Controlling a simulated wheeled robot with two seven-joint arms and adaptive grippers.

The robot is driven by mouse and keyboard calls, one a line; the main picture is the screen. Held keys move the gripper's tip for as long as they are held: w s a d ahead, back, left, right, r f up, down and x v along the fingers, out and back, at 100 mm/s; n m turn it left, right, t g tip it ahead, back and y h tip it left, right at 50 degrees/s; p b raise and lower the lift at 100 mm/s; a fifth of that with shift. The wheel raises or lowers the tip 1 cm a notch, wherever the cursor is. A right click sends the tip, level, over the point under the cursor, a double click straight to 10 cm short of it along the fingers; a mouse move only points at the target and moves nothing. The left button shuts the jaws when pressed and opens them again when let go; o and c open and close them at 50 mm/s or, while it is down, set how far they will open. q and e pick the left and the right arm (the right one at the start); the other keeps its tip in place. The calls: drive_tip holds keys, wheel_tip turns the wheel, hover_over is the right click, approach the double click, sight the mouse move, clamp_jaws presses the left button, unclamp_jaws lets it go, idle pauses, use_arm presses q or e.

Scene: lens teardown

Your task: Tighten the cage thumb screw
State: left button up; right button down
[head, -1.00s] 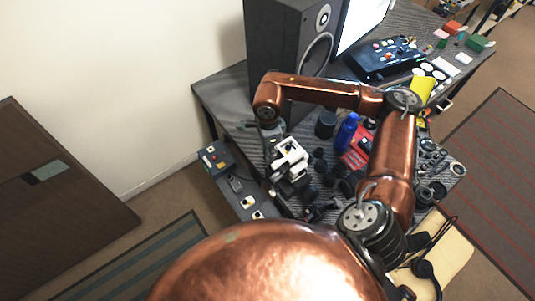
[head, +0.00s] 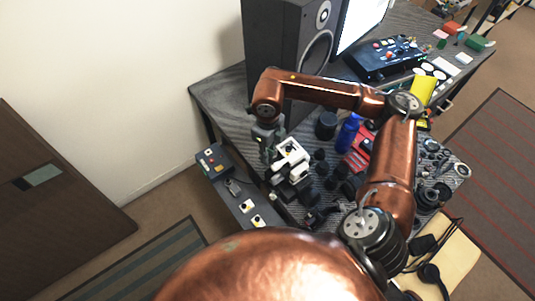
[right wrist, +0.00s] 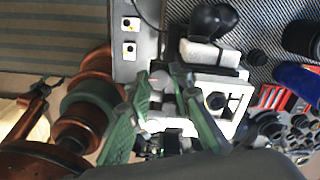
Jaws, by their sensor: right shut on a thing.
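The white cage (head: 297,152) stands on the dark workbench in the head view. It also shows right of centre in the right wrist view (right wrist: 237,92), with square openings and a dark round part inside. My right gripper (head: 269,152) is at the cage's left side, pointing down. In the right wrist view my right gripper (right wrist: 161,84) has green fingers closed in on a small pale thumb screw (right wrist: 160,78) beside the cage. The fingers partly hide the screw, so its thread and seating do not show. My left gripper is not in the head view.
A grey panel with buttons (head: 212,160) lies left of the cage. Dark lens parts (head: 325,125), a blue bottle (head: 348,132) and a red tray (head: 358,155) crowd the right side. A tall speaker (head: 283,50) stands behind. The bench's left corner is clear.

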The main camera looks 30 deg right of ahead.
drive_tip(key=shift+w+r+m, duration=0.1)
drive_tip(key=shift+m, duration=0.5)
drive_tip(key=c, duration=2)
unclamp_jaws()
wheel_tip(320, 180, up, 12)
